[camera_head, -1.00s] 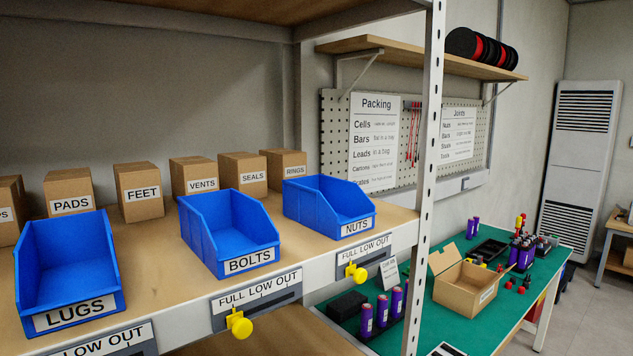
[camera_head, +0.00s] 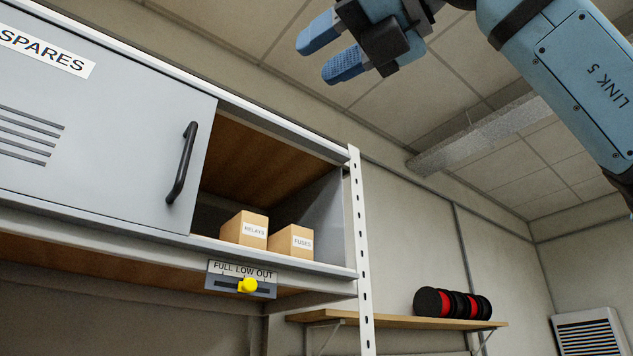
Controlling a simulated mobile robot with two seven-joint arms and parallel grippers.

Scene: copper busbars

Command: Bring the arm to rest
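My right gripper (camera_head: 314,59) is at the top of the head view, raised high in front of the ceiling. Its two blue fingers stand apart with a clear gap between them, and nothing is held. My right arm (camera_head: 570,80) comes in from the upper right, bent at the wrist, with "LINK 5" on it. My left gripper and arm are out of view.
A grey SPARES door (camera_head: 100,120) covers the left of an upper cabinet. In the open part stand a RELAYS box (camera_head: 244,229) and a FUSES box (camera_head: 291,242). Right of the rack post (camera_head: 360,250), a wall shelf (camera_head: 400,320) holds black and red reels (camera_head: 452,303).

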